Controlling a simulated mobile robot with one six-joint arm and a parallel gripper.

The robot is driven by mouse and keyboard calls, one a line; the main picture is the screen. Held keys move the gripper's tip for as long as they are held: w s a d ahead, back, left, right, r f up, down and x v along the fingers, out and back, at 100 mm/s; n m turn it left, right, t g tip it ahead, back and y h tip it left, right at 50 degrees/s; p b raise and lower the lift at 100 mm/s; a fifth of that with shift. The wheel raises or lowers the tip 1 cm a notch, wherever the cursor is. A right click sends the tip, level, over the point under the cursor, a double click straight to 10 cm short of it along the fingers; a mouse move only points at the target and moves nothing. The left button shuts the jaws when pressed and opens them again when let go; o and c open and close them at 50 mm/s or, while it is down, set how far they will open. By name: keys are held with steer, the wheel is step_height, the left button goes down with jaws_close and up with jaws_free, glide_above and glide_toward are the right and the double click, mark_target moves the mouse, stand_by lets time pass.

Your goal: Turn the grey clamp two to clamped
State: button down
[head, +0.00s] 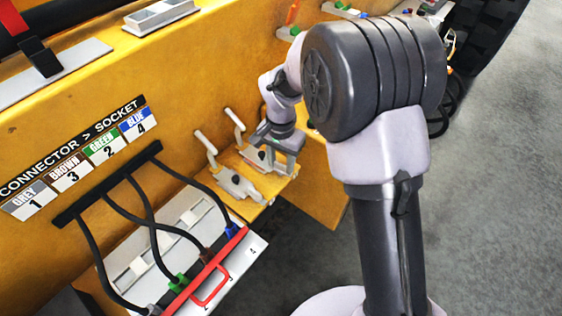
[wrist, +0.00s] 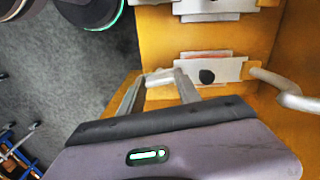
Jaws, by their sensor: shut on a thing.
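Two grey clamps stand side by side on a yellow ledge in the head view. The nearer clamp (head: 238,186) has its pale handle (head: 206,142) raised and leaning toward the yellow wall. The farther clamp (head: 246,153) also has a raised handle (head: 234,119). My gripper (head: 276,148) is at the outer side of the farther clamp and hides part of it. In the wrist view my gripper (wrist: 158,88) is shut on a light grey piece by a clamp plate (wrist: 222,69) with a black knob (wrist: 207,76). I cannot tell which clamp is number two.
A panel with black cables (head: 150,215), coloured connectors and a red handle (head: 210,285) stands in front left. A label board (head: 85,160) is on the yellow wall (head: 190,80). A large tyre (head: 485,30) is at the upper right. Grey floor (head: 490,200) is open at right.

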mark_target(281, 164)
steer(key=shift+m, duration=0.8)
steer(key=c, duration=0.8)
jaws_free()
steer(key=shift+c, duration=0.2)
step_height(281, 164, up, 18)
steer(key=p, duration=0.6)
steer(key=shift+f, duration=0.25)
